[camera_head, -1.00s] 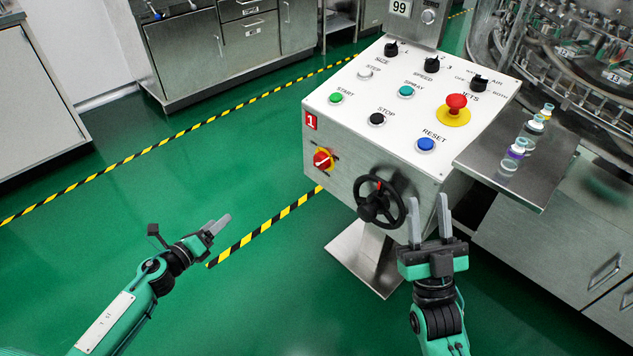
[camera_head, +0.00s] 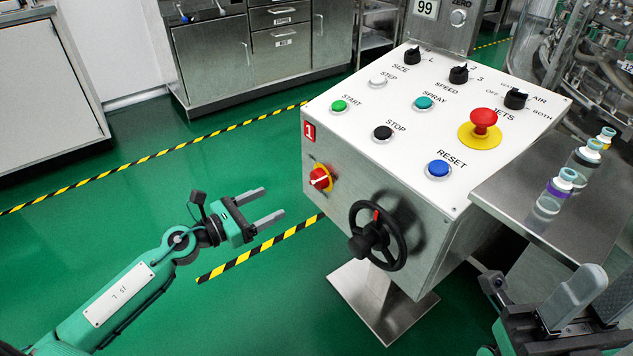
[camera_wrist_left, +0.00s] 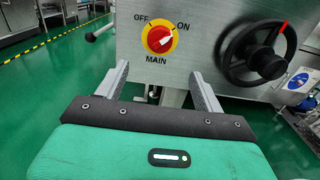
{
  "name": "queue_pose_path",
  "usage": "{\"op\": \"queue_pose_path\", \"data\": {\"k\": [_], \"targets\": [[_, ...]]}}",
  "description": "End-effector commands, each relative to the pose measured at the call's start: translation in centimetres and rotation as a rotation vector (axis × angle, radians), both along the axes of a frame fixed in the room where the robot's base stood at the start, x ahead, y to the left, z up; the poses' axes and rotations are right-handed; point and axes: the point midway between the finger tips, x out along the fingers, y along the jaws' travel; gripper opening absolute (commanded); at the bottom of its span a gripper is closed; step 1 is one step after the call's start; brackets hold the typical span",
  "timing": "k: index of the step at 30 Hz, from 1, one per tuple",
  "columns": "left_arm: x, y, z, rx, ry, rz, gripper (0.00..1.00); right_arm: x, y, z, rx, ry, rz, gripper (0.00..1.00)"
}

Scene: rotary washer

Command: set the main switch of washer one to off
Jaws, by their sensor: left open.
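The main switch of washer one (camera_head: 320,178) is a red knob on a yellow disc, on the front face of the control box marked with a red 1. In the left wrist view the switch (camera_wrist_left: 160,40) sits above "MAIN", with OFF at its upper left and ON at its upper right. Its white mark points right and slightly up, toward ON. My left gripper (camera_head: 274,203) is open and empty, in front of the switch and apart from it. In the wrist view its fingers (camera_wrist_left: 160,70) flank a spot below the switch. My right gripper (camera_head: 596,290) is open and empty at the lower right.
A black handwheel (camera_head: 377,236) sticks out of the same face, right of the switch. The sloped top panel (camera_head: 360,110) carries buttons, knobs and a red emergency stop (camera_head: 484,120). A steel shelf (camera_head: 500,190) with vials lies to the right. Open green floor (camera_head: 130,210) lies to the left.

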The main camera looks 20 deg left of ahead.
Motion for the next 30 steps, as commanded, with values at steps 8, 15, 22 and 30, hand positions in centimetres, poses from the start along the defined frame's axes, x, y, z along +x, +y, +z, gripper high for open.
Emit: {"op": "queue_pose_path", "data": {"k": [8,15,22,30], "targets": [[3.0,-2.2,0.2,-0.001,-0.002,0.0,0.69,0.2,0.0,0.0,-0.002,0.017,-0.001,0.36],[5.9,-4.6,0.3,-0.003,-0.003,0.001,0.69,0.3,0.0,-0.1,-0.003,0.029,0.0,0.36],[8.7,-6.7,0.1,-0.002,-0.002,0.001,0.69,0.2,0.0,-0.3,-0.001,0.038,0.0,0.36],[10.1,-7.9,0.0,-0.002,0.0,0.001,0.69,0.4,0.1,-0.4,-0.004,0.043,-0.001,0.36]]}}
